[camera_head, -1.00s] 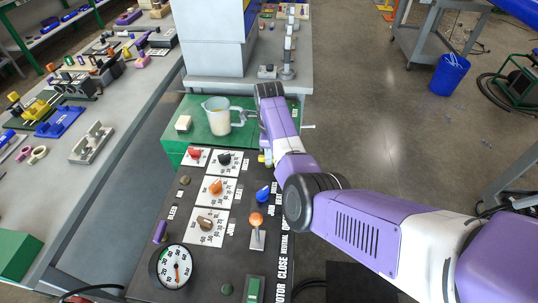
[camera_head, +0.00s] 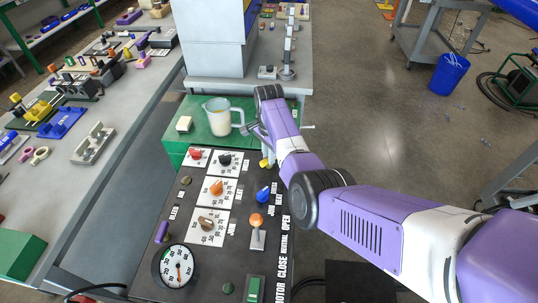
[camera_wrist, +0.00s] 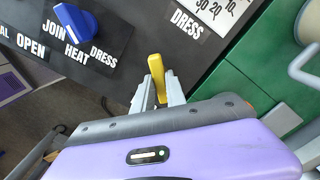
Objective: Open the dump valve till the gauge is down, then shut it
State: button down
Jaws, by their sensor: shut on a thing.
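A yellow handle (camera_head: 265,163) stands at the far right corner of the black control panel. It shows clearly in the wrist view (camera_wrist: 157,73), upright between the metal fingers of my gripper (camera_wrist: 158,90), which is shut on it. In the head view my wrist and forearm hide most of the fingers. No label for the yellow handle can be read. The round white gauge (camera_head: 177,267) is at the near left corner of the panel. Its needle points roughly downward on the dial, but the value is too small to read.
The panel (camera_head: 205,259) also bears a blue knob (camera_head: 263,194), an orange-topped lever (camera_head: 257,222), a purple knob (camera_head: 162,232) and several dials. A measuring jug (camera_head: 217,115) stands on the green box (camera_head: 190,142) beyond.

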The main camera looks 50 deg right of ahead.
jog(key=n, duration=0.4)
jog(key=shift+n+p, duration=0.3)
jog(key=shift+n, duration=2)
jog(key=c, duration=1.4)
grip_release()
jog(key=shift+o, duration=0.2)
jog(key=shift+r, duration=3.95)
